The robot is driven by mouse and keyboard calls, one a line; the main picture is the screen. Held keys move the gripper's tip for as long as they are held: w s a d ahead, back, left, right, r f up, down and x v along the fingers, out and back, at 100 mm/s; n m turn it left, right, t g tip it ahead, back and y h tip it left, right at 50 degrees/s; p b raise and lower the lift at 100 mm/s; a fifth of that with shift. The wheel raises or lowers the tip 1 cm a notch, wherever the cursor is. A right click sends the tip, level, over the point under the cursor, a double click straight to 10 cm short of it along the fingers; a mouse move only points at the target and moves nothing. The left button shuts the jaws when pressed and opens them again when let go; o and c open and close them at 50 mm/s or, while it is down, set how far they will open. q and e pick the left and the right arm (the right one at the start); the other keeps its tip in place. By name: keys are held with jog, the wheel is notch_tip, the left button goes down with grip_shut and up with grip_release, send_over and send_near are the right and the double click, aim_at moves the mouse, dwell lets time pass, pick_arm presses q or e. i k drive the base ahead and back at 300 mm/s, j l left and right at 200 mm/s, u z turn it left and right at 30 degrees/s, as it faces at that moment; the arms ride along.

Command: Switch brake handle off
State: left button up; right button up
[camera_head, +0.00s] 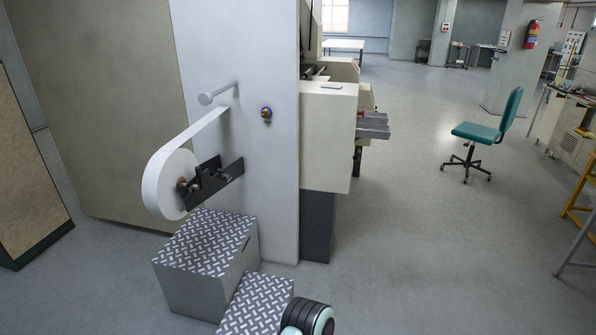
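The flow wrapper's pale side panel (245,60) stands in front of me, left of centre. A white film roll (166,186) is mounted on it, and its web runs up to a grey roller bar (218,93). A dark bracket with small knobs and levers (214,180) sits at the roll's hub. Neither gripper is in view; only a black and mint part of my arm shows at the bottom.
Two steps with metal tread tops, one higher (207,240) and one lower (257,304), stand below the roll. A cream machine housing (328,135) juts out right of the panel. A brown board (25,165) stands at left. The floor toward the teal chair (488,125) is clear.

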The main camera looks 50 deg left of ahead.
aim_at(222, 170)
jog(key=z, duration=9.7)
jog(key=i+l+u, duration=0.1)
jog(key=i+l, duration=0.7)
jog(key=i+l+u, duration=0.1)
jog(key=i+l, duration=0.7)
jog(key=l, duration=0.05)
